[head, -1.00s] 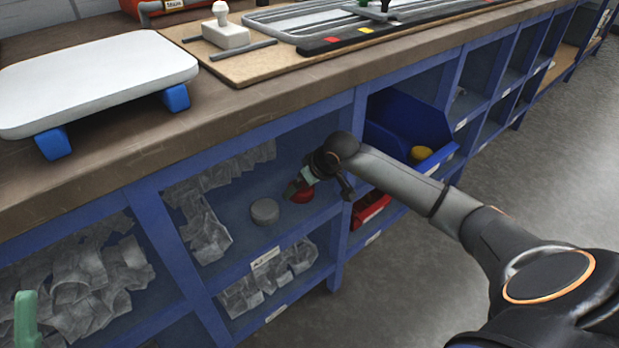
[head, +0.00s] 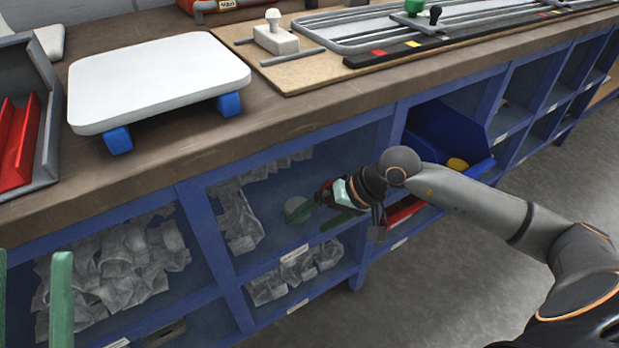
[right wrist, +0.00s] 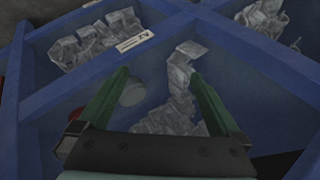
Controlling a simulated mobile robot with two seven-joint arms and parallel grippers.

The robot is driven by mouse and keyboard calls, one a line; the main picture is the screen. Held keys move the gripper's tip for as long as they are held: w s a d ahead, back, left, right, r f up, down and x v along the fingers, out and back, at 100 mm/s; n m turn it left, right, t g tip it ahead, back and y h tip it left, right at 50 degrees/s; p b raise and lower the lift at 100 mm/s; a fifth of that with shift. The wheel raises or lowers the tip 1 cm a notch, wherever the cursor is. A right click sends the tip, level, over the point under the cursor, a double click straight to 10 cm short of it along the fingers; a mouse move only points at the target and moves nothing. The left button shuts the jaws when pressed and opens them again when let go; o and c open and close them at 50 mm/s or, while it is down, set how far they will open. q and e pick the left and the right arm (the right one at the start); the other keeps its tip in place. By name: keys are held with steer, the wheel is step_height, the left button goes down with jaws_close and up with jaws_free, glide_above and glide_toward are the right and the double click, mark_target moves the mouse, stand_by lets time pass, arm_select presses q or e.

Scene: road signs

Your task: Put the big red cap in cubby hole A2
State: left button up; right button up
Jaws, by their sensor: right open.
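My right gripper (head: 318,217) is open at the mouth of an upper cubby, its green fingers apart and pointing inward. A small red patch, apparently the red cap (head: 327,184), shows beside the gripper, mostly hidden. The red patch also shows left of the left finger in the right wrist view (right wrist: 75,113), outside the fingers. A grey round cap (head: 300,203) lies in the same cubby; it shows between the fingers (right wrist: 132,92). The cubby's front edge carries a label (right wrist: 135,41) that seems to read A2. My left gripper (head: 32,254) is open and empty at the lower left.
Crumpled grey pieces (head: 238,215) lie in this cubby and its neighbours. Blue dividers frame the openings. A blue bin (head: 445,135) with a yellow item stands in the cubby to the right, above a red bin (head: 405,212). The worktop (head: 215,165) overhangs the cubbies.

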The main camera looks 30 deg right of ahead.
steer(key=s+a+r+m+g+y, duration=0.1)
steer(key=s+a+r+m+y, duration=0.55)
steer(key=a, duration=0.25)
steer(key=s+a+r+m+g+y, duration=0.1)
steer(key=s+a+r+m+y, duration=0.45)
steer(key=a+m, duration=0.3)
step_height(320, 180, up, 10)
steer(key=s+d+m+t+y, duration=0.15)
steer(key=m+t+y, duration=0.4)
steer(key=m, duration=1.15)
steer(key=d+r+m+t+h, duration=0.2)
steer(key=m+t, duration=0.5)
steer(key=m, duration=0.5)
steer(key=d+r+m+t+h, duration=0.1)
steer(key=d+m+t+h, duration=0.3)
steer(key=m, duration=0.8)
steer(key=t+h, duration=0.2)
steer(key=t, duration=0.1)
steer(key=shift+w+d+r+m+h, duration=0.2)
steer(key=shift+w+r+m+h, duration=0.15)
steer(key=shift+r+m, duration=0.05)
